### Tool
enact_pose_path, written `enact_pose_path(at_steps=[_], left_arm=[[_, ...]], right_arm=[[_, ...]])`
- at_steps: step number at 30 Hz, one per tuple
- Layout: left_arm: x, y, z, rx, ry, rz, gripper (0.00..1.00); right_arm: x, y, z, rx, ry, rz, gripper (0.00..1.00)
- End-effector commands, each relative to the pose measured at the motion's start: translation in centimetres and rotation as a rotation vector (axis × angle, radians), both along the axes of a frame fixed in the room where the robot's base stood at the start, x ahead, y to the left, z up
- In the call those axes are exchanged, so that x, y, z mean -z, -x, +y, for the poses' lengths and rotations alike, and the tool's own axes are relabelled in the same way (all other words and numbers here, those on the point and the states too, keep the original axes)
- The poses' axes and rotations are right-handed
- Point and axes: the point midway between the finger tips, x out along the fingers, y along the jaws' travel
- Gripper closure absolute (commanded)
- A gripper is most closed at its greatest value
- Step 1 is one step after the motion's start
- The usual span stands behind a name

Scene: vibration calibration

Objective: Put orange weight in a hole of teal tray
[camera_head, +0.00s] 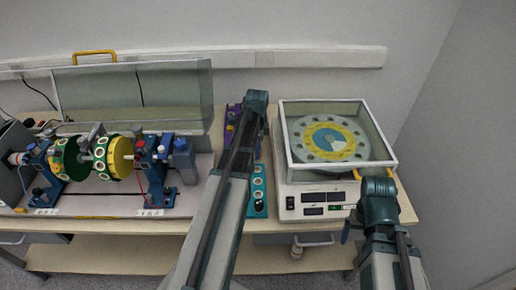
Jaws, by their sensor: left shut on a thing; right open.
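The teal tray (258,185) lies on the table left of the balancing machine, with round holes along it; my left arm covers part of it. My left gripper (257,108) is at the far end of that arm, over the tray area near the purple tray (232,112). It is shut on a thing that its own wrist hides. I cannot make out the orange weight clearly. My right gripper (352,226) is open, in front of the balancing machine's front right corner, away from the teal tray.
The white machine (290,212) with a clear cover and a yellow-grey disc (327,138) stands at right. A yellow handle (372,173) is on its cover's front. A rotor rig (120,155) with green and yellow discs fills the left, before a glass guard (140,95).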

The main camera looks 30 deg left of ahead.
Motion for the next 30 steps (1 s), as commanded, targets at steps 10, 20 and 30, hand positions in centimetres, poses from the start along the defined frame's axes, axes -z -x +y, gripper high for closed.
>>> enact_pose_path(at_steps=[10,20,30], left_arm=[[2.9,0.0,0.0,0.000,0.000,0.000,1.00],[5.4,0.0,0.0,0.000,0.000,0.000,1.00],[5.4,0.0,0.0,0.000,0.000,0.000,1.00]], right_arm=[[2.9,0.0,0.0,0.000,0.000,0.000,0.14],[5.4,0.0,0.0,0.000,0.000,0.000,0.14],[5.4,0.0,0.0,0.000,0.000,0.000,0.14]])
